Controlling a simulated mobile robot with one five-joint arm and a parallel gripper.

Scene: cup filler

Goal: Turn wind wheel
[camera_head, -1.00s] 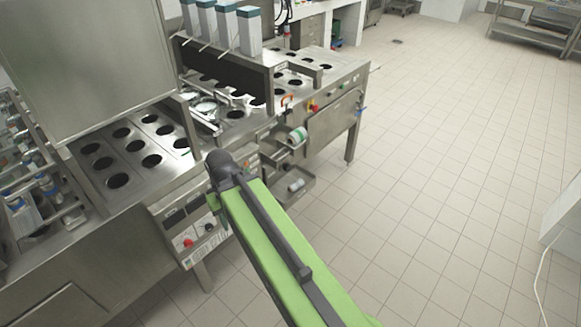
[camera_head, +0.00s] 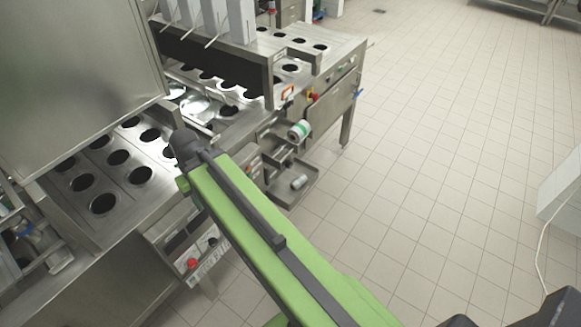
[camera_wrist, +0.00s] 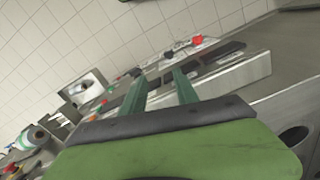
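I cannot make out for certain which part is the wind wheel. A white and green roll (camera_head: 299,130) sits on the side of the steel cup filler machine (camera_head: 85,75). A roll also shows at the left in the wrist view (camera_wrist: 32,138). My gripper (camera_wrist: 160,76) has its two green fingers apart, with nothing held between them. They reach up in front of the control panel (camera_wrist: 225,76) with dark windows and a red knob (camera_wrist: 197,40). In the head view my green arm covers part of the machine's side, and the gripper's fingers are not visible.
Plates with round cup holes (camera_head: 103,204) top the machine. A steel tray (camera_head: 292,190) juts out below the roll. A red knob (camera_head: 192,263) marks the lower panel. Tiled floor (camera_head: 430,130) is clear to the right, with a pale box (camera_head: 561,190) and cable at the right edge.

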